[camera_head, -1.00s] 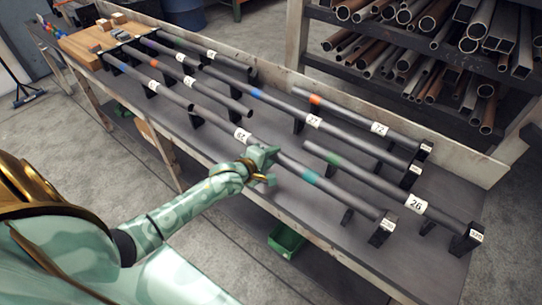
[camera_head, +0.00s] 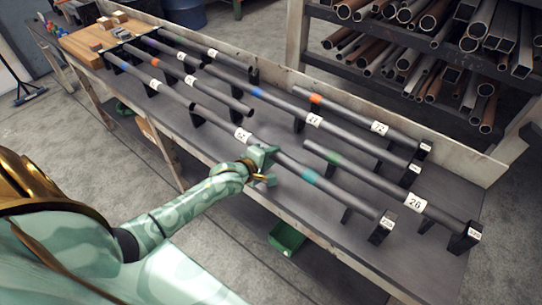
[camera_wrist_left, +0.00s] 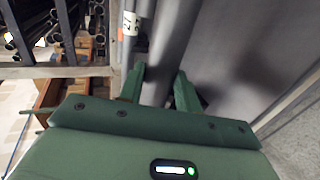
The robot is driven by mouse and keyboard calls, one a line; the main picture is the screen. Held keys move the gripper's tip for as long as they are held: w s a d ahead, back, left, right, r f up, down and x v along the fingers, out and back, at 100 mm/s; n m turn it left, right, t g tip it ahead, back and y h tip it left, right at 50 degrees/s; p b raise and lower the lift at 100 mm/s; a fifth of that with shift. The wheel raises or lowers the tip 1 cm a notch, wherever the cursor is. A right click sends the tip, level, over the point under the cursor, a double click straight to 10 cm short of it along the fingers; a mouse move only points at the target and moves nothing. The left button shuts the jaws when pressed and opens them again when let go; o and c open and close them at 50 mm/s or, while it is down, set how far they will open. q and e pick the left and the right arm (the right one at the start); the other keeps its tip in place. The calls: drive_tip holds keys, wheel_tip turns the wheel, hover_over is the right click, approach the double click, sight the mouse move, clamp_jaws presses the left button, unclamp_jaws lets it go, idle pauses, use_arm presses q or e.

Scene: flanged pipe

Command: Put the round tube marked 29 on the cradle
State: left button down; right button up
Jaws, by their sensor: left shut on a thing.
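The grey round tube marked 29 (camera_head: 279,156) has a teal band and a white label that reads upside down in the head view. It runs diagonally along the near side of the bench. My left gripper (camera_head: 264,166) is shut around it between label and band; the tube also shows between the fingers in the left wrist view (camera_wrist_left: 160,80). Its right end is at a dark cradle stand (camera_head: 380,234) with a labelled end plate. Its left end is near another dark stand (camera_head: 197,117). I cannot tell whether it touches them. My right gripper is not in view.
Parallel tubes on stands lie close behind: one marked 27 (camera_head: 345,138), one marked 26 (camera_head: 385,183) and several others. A low back board (camera_head: 465,165) edges the bench. A pipe rack (camera_head: 440,70) stands behind. A green bin (camera_head: 287,237) sits below the near edge.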

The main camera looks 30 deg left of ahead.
use_arm(q)
drive_tip(key=shift+f, duration=0.3)
drive_tip(key=c, duration=1)
unclamp_jaws()
drive_tip(key=shift+o, duration=0.5)
drive_tip(key=shift+f, duration=0.15)
drive_tip(key=p+v, duration=0.5)
drive_tip(key=v, duration=1.1)
drive_tip(key=shift+r, duration=0.25)
drive_tip(key=shift+s+d, duration=0.1)
